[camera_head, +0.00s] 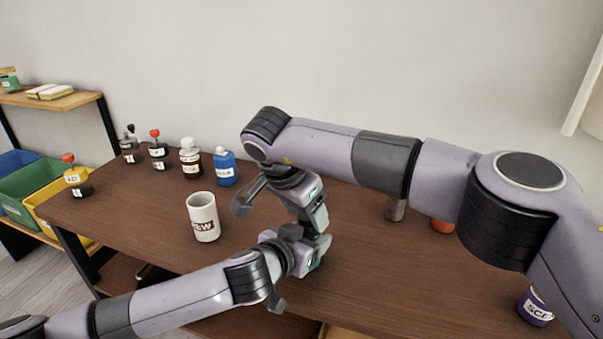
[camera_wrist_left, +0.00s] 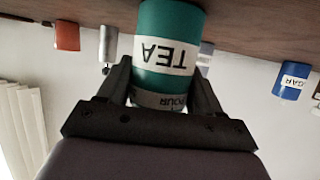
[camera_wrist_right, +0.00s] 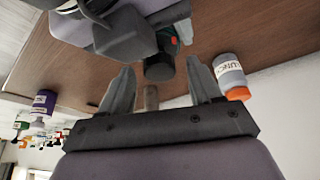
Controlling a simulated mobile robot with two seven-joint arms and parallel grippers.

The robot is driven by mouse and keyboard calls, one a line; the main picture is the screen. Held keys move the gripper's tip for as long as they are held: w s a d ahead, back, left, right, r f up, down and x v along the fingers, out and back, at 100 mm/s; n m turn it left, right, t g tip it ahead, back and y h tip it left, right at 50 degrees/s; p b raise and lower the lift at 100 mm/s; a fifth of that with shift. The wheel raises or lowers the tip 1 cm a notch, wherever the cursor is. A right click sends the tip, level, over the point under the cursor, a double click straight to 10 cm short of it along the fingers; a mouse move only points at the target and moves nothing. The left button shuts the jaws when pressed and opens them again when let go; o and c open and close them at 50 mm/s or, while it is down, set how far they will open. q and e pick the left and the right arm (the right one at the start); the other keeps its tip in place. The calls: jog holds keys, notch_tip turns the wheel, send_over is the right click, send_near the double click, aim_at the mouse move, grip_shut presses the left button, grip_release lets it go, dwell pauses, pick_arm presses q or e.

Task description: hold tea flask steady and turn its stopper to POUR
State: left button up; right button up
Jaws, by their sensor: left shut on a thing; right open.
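The tea flask (camera_wrist_left: 165,25) is a teal cylinder with a white TEA label, upside down in the left wrist view. My left gripper (camera_wrist_left: 165,85) is shut around the flask; in the head view this gripper (camera_head: 316,255) and the right arm hide most of the flask. My right gripper (camera_wrist_right: 163,85) is open and empty. In the right wrist view the flask's dark stopper end (camera_wrist_right: 159,68) shows beyond the gap between its fingers, apart from them. A red mark (camera_wrist_right: 175,40) shows on the flask. The stopper's setting cannot be told.
A white mug (camera_head: 203,217) stands left of the grippers. A blue bottle (camera_head: 224,168) and several other bottles stand along the back left. A grey cylinder (camera_head: 395,210), a red-topped item (camera_head: 442,226) and a purple jar (camera_head: 535,308) are on the right.

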jog(key=n+t+y, duration=0.1)
jog(key=n, duration=0.3)
jog(key=shift+s+d, duration=0.1)
jog(key=shift+d, duration=0.05)
jog(key=v, duration=1.2)
jog(key=m+g+h, duration=0.2)
jog(key=m, duration=0.5)
send_over(304, 216)
jog(key=shift+f, duration=0.5)
notch_tip(304, 216, down, 10)
jog(key=shift+f, duration=0.2)
jog(key=shift+r+n+t, duration=0.1)
jog(key=shift+n+t, duration=0.2)
jog(key=shift+n, duration=0.1)
jog(key=n, duration=0.2)
jog(key=n+t+y, duration=0.1)
jog(key=n, duration=0.1)
jog(key=shift+s+d+y, duration=0.1)
jog(key=shift+d+y, duration=0.05)
jog(key=shift+y, duration=0.15)
jog(key=n, duration=0.2)
jog(key=n+y, duration=0.1)
jog(key=n, duration=0.1)
jog(key=shift+d+t+y, duration=0.15)
jog(key=shift+t+y, duration=0.15)
jog(key=v, duration=1.2)
jog(key=shift+n, duration=0.3)
